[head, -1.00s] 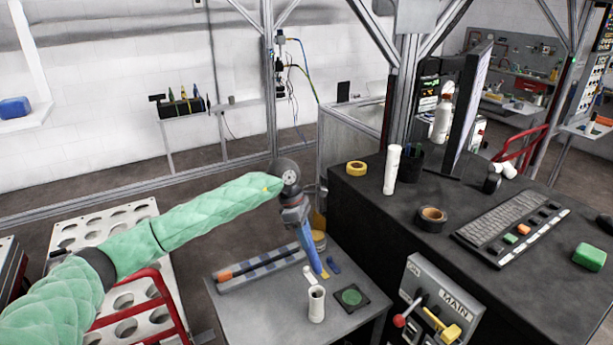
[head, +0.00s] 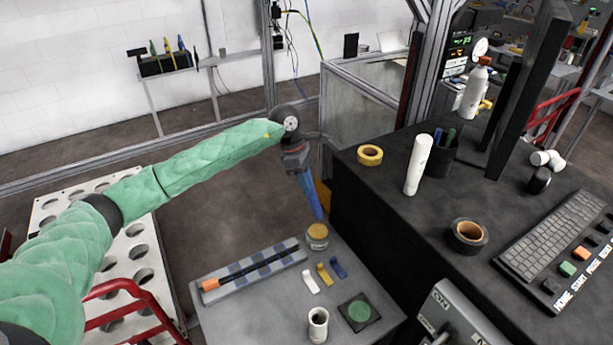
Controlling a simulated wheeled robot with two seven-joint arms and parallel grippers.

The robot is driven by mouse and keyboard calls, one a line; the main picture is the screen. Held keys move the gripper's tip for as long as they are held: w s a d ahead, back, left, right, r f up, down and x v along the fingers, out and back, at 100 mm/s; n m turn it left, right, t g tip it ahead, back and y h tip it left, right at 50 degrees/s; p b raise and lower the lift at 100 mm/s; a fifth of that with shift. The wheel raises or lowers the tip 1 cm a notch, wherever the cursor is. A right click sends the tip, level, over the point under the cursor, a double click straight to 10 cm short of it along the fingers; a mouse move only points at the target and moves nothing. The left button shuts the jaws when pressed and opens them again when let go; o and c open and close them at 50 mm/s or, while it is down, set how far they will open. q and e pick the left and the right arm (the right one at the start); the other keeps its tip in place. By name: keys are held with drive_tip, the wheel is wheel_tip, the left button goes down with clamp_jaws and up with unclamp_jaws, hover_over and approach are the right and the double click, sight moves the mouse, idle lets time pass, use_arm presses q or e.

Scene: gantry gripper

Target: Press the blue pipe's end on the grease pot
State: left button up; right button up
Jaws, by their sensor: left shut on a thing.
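The blue pipe (head: 309,192) hangs from my left gripper (head: 296,163), which is shut on its upper end. The pipe tilts, its lower end down and to the right. The grease pot (head: 317,236), a small jar with a tan top, stands at the back right of the grey table (head: 250,318). In the picture the pipe's lower end shows just above the pot; a gap seems to separate them. My right gripper is not in view.
On the grey table are a rack with an orange-tipped rod (head: 255,268), white (head: 310,281), yellow (head: 324,273) and blue (head: 338,267) small pieces, a white cup (head: 318,325) and a green round pad (head: 359,311). The black desk (head: 385,195) rises close on the right.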

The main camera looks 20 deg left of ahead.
use_arm(q)
drive_tip(key=f, duration=0.2)
drive_tip(key=shift+w+f, duration=0.2)
drive_tip(key=shift+f, duration=0.15)
drive_tip(key=shift+s+f, duration=0.15)
drive_tip(key=shift+f, duration=1.05)
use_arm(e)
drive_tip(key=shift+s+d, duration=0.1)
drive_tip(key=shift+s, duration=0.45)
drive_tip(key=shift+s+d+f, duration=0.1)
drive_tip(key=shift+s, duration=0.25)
use_arm(q)
drive_tip(key=shift+f, duration=0.25)
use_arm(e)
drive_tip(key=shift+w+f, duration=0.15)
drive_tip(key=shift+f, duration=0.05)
